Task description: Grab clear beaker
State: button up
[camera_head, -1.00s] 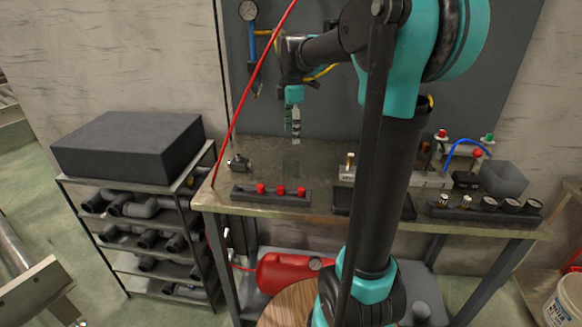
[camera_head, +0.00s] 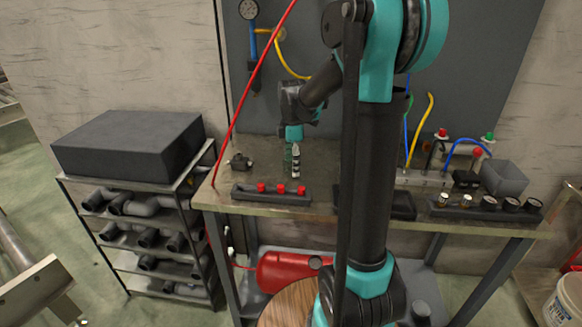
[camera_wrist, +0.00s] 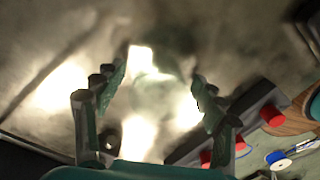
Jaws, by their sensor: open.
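My gripper (camera_head: 292,165) points down over the left part of the workbench, behind the dark rack with red caps. In the wrist view its two fingers (camera_wrist: 157,95) are spread apart. A faint, clear round outline, which looks like the clear beaker (camera_wrist: 155,88), shows between the fingers amid bright glare. I cannot tell whether the fingers touch it. In the head view the beaker is hard to make out by the fingers.
The dark rack with red caps (camera_head: 270,196) lies just in front of my gripper. A small metal fitting (camera_head: 240,162) sits to its left. A red hose (camera_head: 247,92) slants up at the left. A grey box (camera_head: 504,178), gauges and fittings occupy the workbench's (camera_head: 318,215) right side.

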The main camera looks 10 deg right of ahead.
jog(key=shift+c, duration=0.3)
jog(key=c, duration=1.1)
